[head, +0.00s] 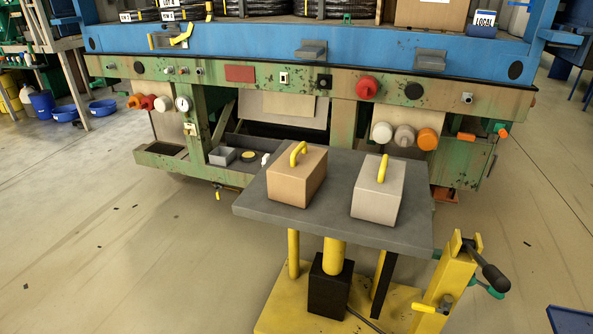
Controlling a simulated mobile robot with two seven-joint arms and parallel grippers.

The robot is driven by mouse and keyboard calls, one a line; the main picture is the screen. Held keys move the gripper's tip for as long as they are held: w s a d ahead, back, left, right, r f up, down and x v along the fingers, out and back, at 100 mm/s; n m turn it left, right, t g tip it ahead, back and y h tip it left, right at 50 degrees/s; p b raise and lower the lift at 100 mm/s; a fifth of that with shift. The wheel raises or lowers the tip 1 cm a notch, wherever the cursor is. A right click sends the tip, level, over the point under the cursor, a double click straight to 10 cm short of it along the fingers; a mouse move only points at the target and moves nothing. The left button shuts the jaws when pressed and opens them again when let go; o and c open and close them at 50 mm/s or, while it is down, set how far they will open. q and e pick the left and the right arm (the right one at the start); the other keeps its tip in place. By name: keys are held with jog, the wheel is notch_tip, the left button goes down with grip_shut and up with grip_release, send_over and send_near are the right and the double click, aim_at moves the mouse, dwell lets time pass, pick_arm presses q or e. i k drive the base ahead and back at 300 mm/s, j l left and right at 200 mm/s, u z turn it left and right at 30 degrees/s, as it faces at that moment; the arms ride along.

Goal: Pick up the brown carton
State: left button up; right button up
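A brown carton (296,180) with a yellow handle on top stands upright on the left part of a grey lift-table top (262,210). A paler, greyish-beige carton (376,200) with a similar yellow handle stands to its right, with a gap between them. Neither of my grippers is in the head view, and nothing is touching either carton.
The table rests on a yellow wheeled base (285,300) with a yellow post and black-knobbed lever (490,275) at right. Behind it is a blue-and-green machine (250,45) holding hose coils and a larger brown box (430,14). The floor at left is mostly clear.

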aim_at(295, 177)
jog(key=i+j, duration=0.2)
jog(key=j, duration=0.2)
jog(key=i+j+z, duration=0.15)
jog(key=j, duration=0.25)
jog(key=i+j, duration=0.3)
jog(key=i+j+z, duration=0.15)
jog(key=j, duration=0.4)
jog(key=i+j, duration=0.25)
jog(key=j, duration=0.2)
jog(key=i+j+z, duration=0.15)
jog(key=j, duration=0.25)
jog(key=i+j, duration=0.15)
jog(key=j, duration=0.35)
jog(key=i+j+z, duration=0.15)
jog(key=j, duration=0.3)
